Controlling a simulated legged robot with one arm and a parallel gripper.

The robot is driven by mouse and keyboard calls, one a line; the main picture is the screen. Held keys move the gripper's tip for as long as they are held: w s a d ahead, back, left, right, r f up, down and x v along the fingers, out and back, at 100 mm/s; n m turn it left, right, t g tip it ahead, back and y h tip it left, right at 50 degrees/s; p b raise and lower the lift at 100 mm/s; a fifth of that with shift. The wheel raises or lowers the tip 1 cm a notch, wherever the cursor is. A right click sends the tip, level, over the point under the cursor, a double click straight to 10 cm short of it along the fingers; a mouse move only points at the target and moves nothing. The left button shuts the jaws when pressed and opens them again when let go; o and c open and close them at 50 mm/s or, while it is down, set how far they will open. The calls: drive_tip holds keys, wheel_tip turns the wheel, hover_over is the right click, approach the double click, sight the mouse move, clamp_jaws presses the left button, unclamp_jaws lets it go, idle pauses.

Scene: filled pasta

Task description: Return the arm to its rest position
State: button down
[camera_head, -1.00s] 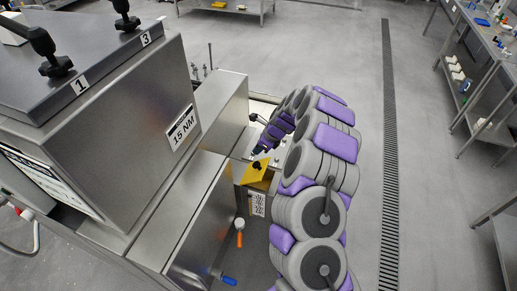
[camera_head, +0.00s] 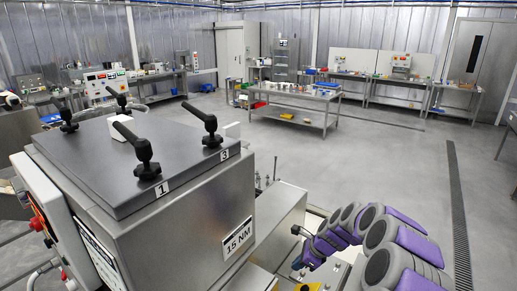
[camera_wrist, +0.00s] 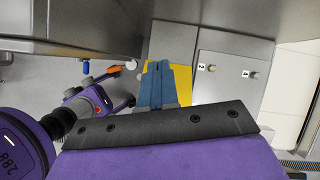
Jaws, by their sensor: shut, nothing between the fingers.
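My arm, with grey joints and purple covers, arches at the lower right of the head view, beside the steel machine (camera_head: 170,205). In the wrist view my gripper (camera_wrist: 159,66) shows as two blue-grey fingers side by side. They are shut with nothing between them. A yellow plate (camera_wrist: 182,84) shows behind the fingers; whether they touch it cannot be told. In the head view the gripper end is small and partly hidden near the machine.
The machine's dark lid (camera_head: 140,150) bears several black clamp handles. An orange-handled part (camera_wrist: 113,70) and a blue-handled part (camera_wrist: 85,67) are left of the fingers. A steel table (camera_head: 295,105) stands farther back. Open grey floor with a drain grate (camera_head: 458,210) lies right.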

drive_tip(key=s+a+r+n+g, duration=0.1)
drive_tip(key=s+a+r+n, duration=0.3)
drive_tip(key=s, duration=0.3)
drive_tip(key=s+a+r+n+g+h, duration=0.1)
drive_tip(key=s+r+n, duration=0.4)
drive_tip(key=s+r, duration=0.15)
drive_tip(key=s+a+r+n+g, duration=0.1)
drive_tip(key=s+a+r+n, duration=0.3)
drive_tip(key=s, duration=0.4)
drive_tip(key=s+d+r+n+h, duration=0.1)
drive_tip(key=s+d+n, duration=0.2)
drive_tip(key=s, duration=0.5)
drive_tip(key=s+d+r+n+g+h, duration=0.1)
drive_tip(key=s+d+n+h, duration=0.15)
drive_tip(key=s, duration=0.55)
drive_tip(key=s+d+r+n+h, duration=0.1)
drive_tip(key=s+d+n, duration=0.2)
drive_tip(key=s, duration=0.5)
wheel_tip(320, 180, down, 9)
drive_tip(key=b, duration=0.9)
drive_tip(key=shift+a+f, duration=0.15)
drive_tip(key=shift+f, duration=0.05)
